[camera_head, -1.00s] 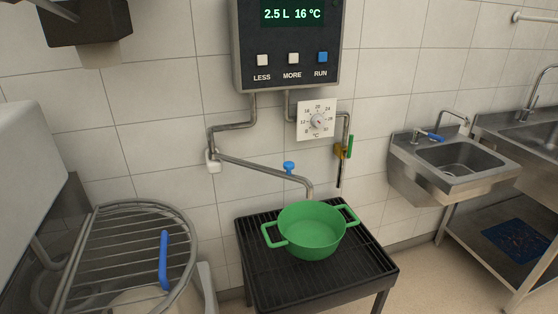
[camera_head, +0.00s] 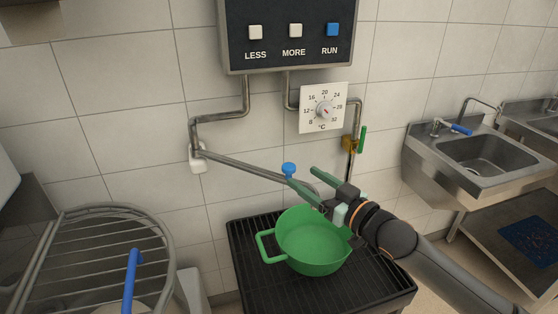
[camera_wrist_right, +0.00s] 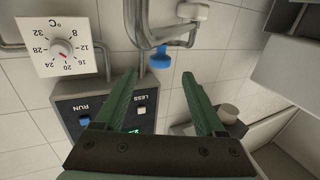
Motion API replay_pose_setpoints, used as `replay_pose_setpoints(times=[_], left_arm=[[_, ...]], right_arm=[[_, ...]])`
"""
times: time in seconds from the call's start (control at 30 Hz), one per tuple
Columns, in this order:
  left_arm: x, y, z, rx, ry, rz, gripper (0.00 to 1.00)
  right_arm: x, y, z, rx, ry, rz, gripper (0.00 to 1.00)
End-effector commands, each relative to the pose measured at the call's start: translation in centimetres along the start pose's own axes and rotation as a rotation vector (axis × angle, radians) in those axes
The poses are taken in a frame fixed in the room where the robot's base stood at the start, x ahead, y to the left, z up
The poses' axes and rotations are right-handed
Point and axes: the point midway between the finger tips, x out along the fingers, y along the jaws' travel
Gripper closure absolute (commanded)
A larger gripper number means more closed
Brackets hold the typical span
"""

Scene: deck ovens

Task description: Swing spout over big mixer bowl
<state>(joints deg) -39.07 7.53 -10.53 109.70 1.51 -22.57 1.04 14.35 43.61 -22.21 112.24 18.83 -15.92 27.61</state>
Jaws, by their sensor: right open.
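The spout (camera_head: 245,168) is a thin metal pipe running from a white wall pivot (camera_head: 198,160) rightward over a green pot (camera_head: 300,250). A blue knob (camera_head: 288,170) stands on the spout and shows in the wrist view (camera_wrist_right: 158,58). My right gripper (camera_head: 303,178) is open near the spout's outer end. In the wrist view its green fingers (camera_wrist_right: 160,75) point toward the knob, which appears in the gap just beyond the tips; I see no grip on it. At lower left is the mixer's round wire guard (camera_head: 85,222); the big bowl is not clearly visible. My left gripper is out of view.
The green pot stands on a black slatted stand (camera_head: 258,290). A control box (camera_head: 290,40) and a temperature dial (camera_head: 323,108) are on the wall above. A green-handled valve (camera_head: 362,140) is right of the spout. A blue handle (camera_head: 131,280) rises at the guard. Sinks (camera_head: 480,150) stand at right.

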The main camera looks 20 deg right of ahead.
Motion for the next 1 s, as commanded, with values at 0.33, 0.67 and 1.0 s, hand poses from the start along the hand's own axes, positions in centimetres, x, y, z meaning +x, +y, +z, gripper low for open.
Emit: replay_pose_setpoints(times=[0.33, 0.67, 1.0], left_arm=[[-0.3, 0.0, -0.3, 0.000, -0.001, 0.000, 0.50], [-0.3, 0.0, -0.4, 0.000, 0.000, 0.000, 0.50], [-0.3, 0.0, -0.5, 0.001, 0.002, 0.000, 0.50]], right_arm=[[6.2, 0.0, -0.1, 0.000, 0.001, 0.001, 0.28], [9.5, 0.0, 0.0, -0.001, 0.000, 0.001, 0.28], [9.8, 0.0, 0.1, -0.002, -0.001, 0.001, 0.28]])
